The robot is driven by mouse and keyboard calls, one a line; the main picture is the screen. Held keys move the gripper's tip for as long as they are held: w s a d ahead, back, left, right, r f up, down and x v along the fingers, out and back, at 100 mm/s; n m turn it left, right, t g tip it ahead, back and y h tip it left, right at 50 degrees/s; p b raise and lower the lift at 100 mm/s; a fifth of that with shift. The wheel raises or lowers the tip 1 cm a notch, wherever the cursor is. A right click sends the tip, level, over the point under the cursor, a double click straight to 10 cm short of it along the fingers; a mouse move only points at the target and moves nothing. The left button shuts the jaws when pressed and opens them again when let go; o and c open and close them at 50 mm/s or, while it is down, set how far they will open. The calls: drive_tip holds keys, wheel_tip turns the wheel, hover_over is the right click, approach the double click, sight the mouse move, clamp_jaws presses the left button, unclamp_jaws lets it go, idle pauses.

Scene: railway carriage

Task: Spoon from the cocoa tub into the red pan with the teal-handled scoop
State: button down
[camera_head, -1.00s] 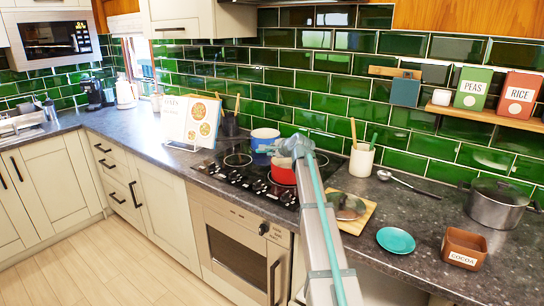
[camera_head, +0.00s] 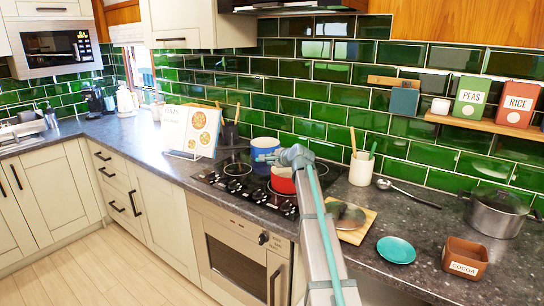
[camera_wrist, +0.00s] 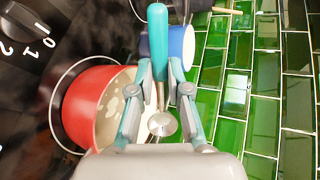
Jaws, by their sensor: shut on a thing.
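My gripper (camera_wrist: 160,85) is shut on the teal-handled scoop (camera_wrist: 157,38). The scoop's handle sticks out at the top and its metal bowl (camera_wrist: 163,124) shows between the fingers. What the bowl holds is not clear. The red pan (camera_wrist: 82,103) is left of the scoop in the wrist view, with pale contents and some lighter pieces inside. In the head view my gripper (camera_head: 270,157) is above the red pan (camera_head: 284,184), which stands on the hob, partly hidden by my arm. The cocoa tub (camera_head: 465,268), brown and open, stands on the counter at right; its inside is mostly hidden.
A blue pot (camera_head: 266,150) stands behind the red pan. A recipe stand (camera_head: 190,129) is left.

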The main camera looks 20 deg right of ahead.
drive_tip(key=shift+w+r+g+p, duration=0.15)
drive_tip(key=shift+g+p, duration=0.5)
drive_tip(key=shift+p, duration=1.15)
drive_tip(key=shift+w+r+g+p, duration=0.1)
drive_tip(key=shift+r+g+p, duration=0.4)
drive_tip(key=shift+p, duration=1.3)
drive_tip(key=shift+w+g+p, duration=0.1)
drive_tip(key=shift+g+p, duration=0.75)
drive_tip(key=shift+p, duration=0.95)
drive_tip(key=g+p, duration=0.1)
drive_tip(key=p, duration=0.1)
drive_tip(key=g+p, duration=0.1)
drive_tip(key=p, duration=0.1)
drive_tip(key=g+p, duration=0.1)
drive_tip(key=p, duration=0.1)
drive_tip(key=shift+w+r+n+p, duration=0.25)
drive_tip(key=shift+r+n+p, duration=0.05)
drive_tip(key=shift+p, duration=0.05)
drive_tip(key=g+p, duration=0.2)
drive_tip(key=p, duration=0.1)
drive_tip(key=shift+w+r, duration=0.15)
drive_tip(key=shift+r, duration=0.05)
drive_tip(key=shift+w+d+g, duration=0.1)
drive_tip(key=shift+w+g, duration=0.25)
drive_tip(key=shift+g, duration=1.25)
drive_tip(key=shift+s+r+g, duration=0.2)
drive_tip(key=shift+s+g, duration=0.05)
drive_tip(key=shift+g, duration=0.25)
